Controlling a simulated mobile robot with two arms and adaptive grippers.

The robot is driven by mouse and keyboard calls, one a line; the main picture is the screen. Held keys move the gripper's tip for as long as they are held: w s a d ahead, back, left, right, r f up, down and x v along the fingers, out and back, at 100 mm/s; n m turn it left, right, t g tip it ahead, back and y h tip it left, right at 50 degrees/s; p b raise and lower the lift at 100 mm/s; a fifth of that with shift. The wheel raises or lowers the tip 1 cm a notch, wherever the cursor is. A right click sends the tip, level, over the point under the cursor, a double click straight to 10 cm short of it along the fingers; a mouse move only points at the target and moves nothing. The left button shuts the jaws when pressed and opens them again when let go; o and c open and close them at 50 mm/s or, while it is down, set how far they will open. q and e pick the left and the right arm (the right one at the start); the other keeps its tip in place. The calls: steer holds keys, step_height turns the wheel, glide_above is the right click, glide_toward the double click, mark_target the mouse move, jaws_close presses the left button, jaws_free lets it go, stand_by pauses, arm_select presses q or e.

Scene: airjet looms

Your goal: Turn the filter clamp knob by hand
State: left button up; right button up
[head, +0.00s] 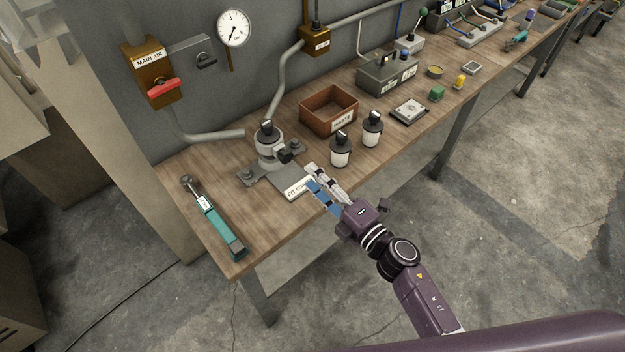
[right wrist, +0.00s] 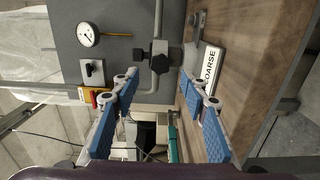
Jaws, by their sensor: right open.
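The filter unit (head: 271,146) stands upright on a grey bracket near the left end of the bench, with a dark cap on top. A black clamp knob (head: 285,155) sticks out of its side towards my right gripper (head: 311,177). That gripper is open and empty, just right of the knob and apart from it. In the right wrist view the black knob (right wrist: 160,54) shows ahead, between the two blue fingers of the gripper (right wrist: 158,76). A plate with a white label (head: 299,187) lies beside the filter, partly hidden by the fingers. My left gripper is not in view.
A torque wrench-like teal tool (head: 219,226) lies at the bench's left end. Two dark-capped canisters (head: 340,150) (head: 372,129) and a brown box (head: 328,111) stand right of the filter. A red-handled main air valve (head: 160,88) and gauge (head: 233,28) are on the wall.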

mark_target(288, 159)
steer(key=shift+a+n, duration=0.3)
steer(key=shift+w+a, duration=0.15)
steer(key=shift+b+x, duration=0.6)
steer(key=shift+x, duration=3.15)
steer(key=shift+f, duration=0.1)
steer(key=shift+c, duration=0.3)
steer(key=c, duration=0.8)
steer(key=shift+f, duration=0.1)
